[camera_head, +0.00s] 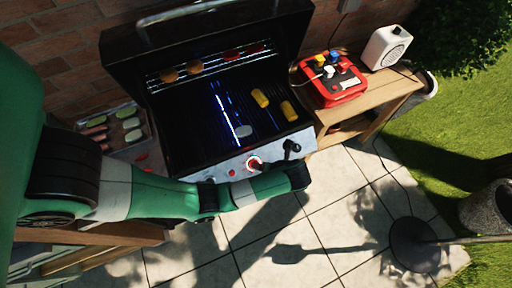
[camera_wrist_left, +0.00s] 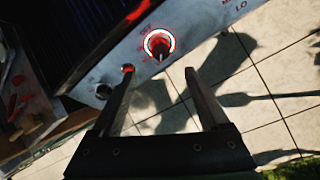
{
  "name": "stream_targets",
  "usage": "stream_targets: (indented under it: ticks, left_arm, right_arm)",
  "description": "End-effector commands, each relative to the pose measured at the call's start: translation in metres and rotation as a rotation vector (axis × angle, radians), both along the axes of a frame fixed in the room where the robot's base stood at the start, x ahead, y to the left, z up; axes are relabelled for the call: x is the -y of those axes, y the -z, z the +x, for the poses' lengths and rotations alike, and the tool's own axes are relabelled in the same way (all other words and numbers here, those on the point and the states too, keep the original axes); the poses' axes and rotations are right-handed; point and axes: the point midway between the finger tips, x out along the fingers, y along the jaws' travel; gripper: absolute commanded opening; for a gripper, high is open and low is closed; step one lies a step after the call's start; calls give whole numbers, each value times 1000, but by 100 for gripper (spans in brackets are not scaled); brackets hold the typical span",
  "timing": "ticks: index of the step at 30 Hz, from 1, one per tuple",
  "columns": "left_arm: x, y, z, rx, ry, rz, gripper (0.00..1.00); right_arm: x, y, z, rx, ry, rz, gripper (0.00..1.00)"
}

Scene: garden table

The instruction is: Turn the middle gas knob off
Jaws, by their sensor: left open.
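The lit gas knob on the grill's front panel has a glowing red ring (camera_head: 254,163). In the left wrist view the same knob (camera_wrist_left: 158,44) is dark with a red pointer mark. My left gripper (camera_wrist_left: 159,70) is open and empty. Its two fingers point toward the panel, with the lit knob just beyond the fingertips and between their lines; I see no contact. Another, unlit knob (camera_wrist_left: 103,92) is beside the left finger. In the head view my green left arm crosses in front of the panel and hides part of it. My right gripper is not in view.
The open grill (camera_head: 200,130) holds patties, yellow corn pieces (camera_head: 260,98) and a pale item. A food tray (camera_head: 118,130) is at left. The tiled floor in front is mostly clear.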

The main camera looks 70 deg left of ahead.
Motion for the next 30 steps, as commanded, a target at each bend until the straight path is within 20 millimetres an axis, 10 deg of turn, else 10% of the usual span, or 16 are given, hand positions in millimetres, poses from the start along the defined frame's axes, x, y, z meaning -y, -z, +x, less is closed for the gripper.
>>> stream_targets:
  ticks: [19, 30]
  left_arm:
    - [-41, 83, -14, 0, -2, -1, 79]
    - [-54, 99, -18, 2, 1, -1, 79]
  right_arm:
    - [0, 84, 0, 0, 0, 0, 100]
    - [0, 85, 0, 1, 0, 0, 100]
